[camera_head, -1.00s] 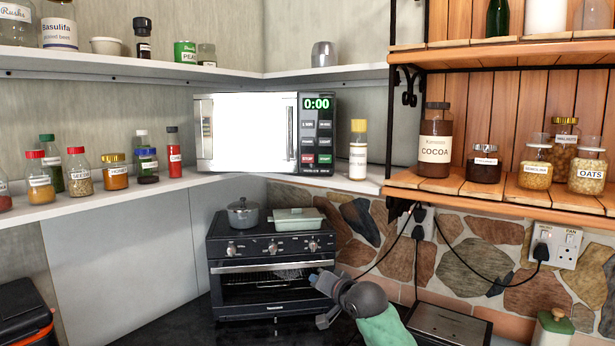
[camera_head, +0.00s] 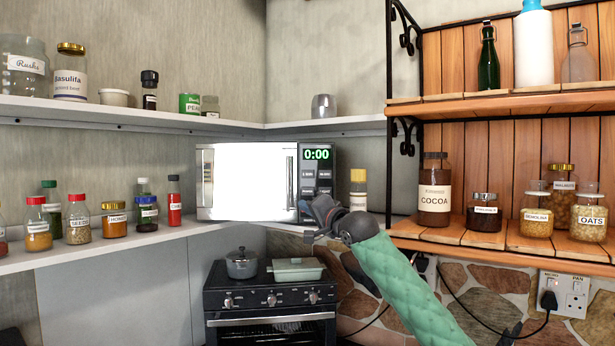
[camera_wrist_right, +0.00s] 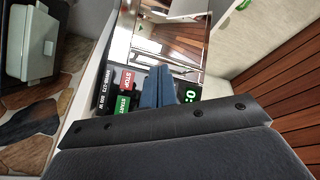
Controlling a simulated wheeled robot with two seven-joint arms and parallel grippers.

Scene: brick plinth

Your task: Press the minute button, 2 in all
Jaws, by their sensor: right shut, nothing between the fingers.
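The microwave (camera_head: 245,182) stands on the corner shelf with its door closed and a bright white front. Its green display (camera_head: 316,155) reads 0:00. Small dark buttons (camera_head: 310,173) sit in rows below the display; their labels are too small to tell which is the minute button. My right gripper (camera_head: 309,209) is in front of the lower panel and hides the lower buttons. In the right wrist view its blue fingers (camera_wrist_right: 157,86) are shut and empty, over the panel beside the red STOP button (camera_wrist_right: 127,81) and green START button (camera_wrist_right: 123,104). Contact cannot be told. My left gripper is not in view.
A yellow-capped jar (camera_head: 358,190) stands just right of the microwave, close to my right wrist. A toaster oven (camera_head: 270,300) with a pot (camera_head: 242,264) and a green dish (camera_head: 297,270) is below. A wooden rack (camera_head: 460,245) with jars is at right.

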